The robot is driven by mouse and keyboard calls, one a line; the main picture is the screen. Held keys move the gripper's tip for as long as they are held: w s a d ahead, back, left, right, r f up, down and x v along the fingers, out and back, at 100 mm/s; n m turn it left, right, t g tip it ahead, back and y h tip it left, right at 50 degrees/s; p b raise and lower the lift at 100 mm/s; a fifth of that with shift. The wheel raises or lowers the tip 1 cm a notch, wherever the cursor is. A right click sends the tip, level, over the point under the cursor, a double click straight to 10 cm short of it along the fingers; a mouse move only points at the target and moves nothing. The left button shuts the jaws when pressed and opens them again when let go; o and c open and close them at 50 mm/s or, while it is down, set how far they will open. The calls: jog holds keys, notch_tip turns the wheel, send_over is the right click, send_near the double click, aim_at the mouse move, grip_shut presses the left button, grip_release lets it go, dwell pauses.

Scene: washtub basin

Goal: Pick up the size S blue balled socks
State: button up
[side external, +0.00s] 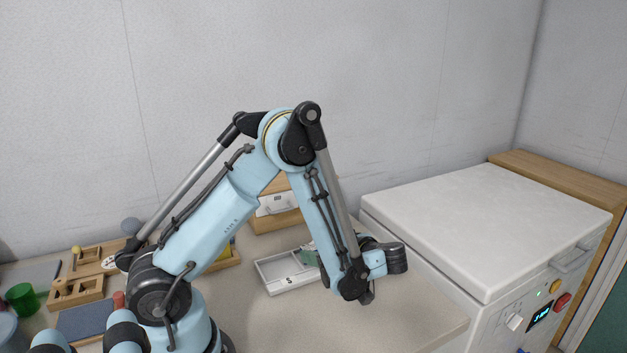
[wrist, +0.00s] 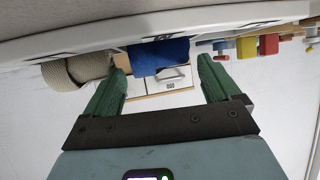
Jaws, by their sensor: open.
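In the wrist view, which looks upside down, a blue balled pair of socks (wrist: 158,56) sits in the white tray (wrist: 60,40) near the picture's middle. A beige ribbed ball (wrist: 78,70) lies to its left. My gripper (wrist: 163,70) has green fingers spread wide and empty, with the blue socks showing between and beyond the tips. In the side view the tray (side external: 290,288) carries an S label. A bit of green gripper (side external: 308,256) shows over it, mostly hidden by my arm. The blue socks cannot be seen there; their size label is unreadable.
A small drawer unit (side external: 278,210) stands behind the tray. A white machine (side external: 490,225) is at right. Wooden toys (side external: 85,275) and a green cup (side external: 22,297) are at left. The counter (side external: 400,318) in front right is clear.

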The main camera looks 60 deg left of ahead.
jog(key=shift+x, duration=1.05)
jog(key=c, duration=0.8)
